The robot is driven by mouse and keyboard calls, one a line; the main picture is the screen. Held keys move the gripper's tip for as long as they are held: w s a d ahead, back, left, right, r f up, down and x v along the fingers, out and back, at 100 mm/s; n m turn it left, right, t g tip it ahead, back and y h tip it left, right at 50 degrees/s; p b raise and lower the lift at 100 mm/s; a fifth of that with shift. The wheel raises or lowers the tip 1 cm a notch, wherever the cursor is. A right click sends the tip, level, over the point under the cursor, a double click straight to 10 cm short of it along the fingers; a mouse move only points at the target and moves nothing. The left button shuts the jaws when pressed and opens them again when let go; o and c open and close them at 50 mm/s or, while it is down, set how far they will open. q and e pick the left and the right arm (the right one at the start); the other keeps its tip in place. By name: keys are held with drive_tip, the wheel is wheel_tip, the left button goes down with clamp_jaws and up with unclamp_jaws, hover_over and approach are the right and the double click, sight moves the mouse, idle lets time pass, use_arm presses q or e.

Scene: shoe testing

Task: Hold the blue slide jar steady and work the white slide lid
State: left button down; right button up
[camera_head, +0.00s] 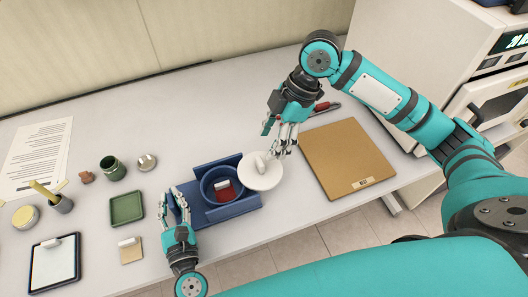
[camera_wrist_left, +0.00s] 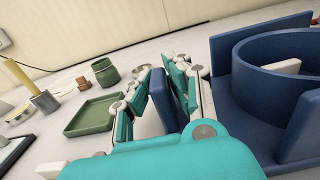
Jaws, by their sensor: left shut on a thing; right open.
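The blue slide jar (camera_head: 209,190) is round and open on top, with a red piece and a white label inside. It stands in a blue walled holder (camera_head: 245,208); both also show in the left wrist view, the jar at its right (camera_wrist_left: 262,50). My left gripper (camera_head: 177,206) is shut on the upright blue plate at the holder's left side (camera_wrist_left: 162,103). The white slide lid (camera_head: 262,179), a round disc with a knob, is at the jar's right rim, overlapping it in the head view. My right gripper (camera_head: 284,147) is open beside the lid's upper right; contact is unclear.
A brown board (camera_head: 348,158) lies right of the lid, with a red-handled tool (camera_head: 325,107) behind it. A green tray (camera_head: 126,208), green jar (camera_head: 113,168) and small round metal piece (camera_head: 147,162) stand left. The back of the table is largely clear.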

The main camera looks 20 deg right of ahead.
drive_tip(key=v, duration=0.4)
use_arm(q)
drive_tip(key=c, duration=1.2)
unclamp_jaws()
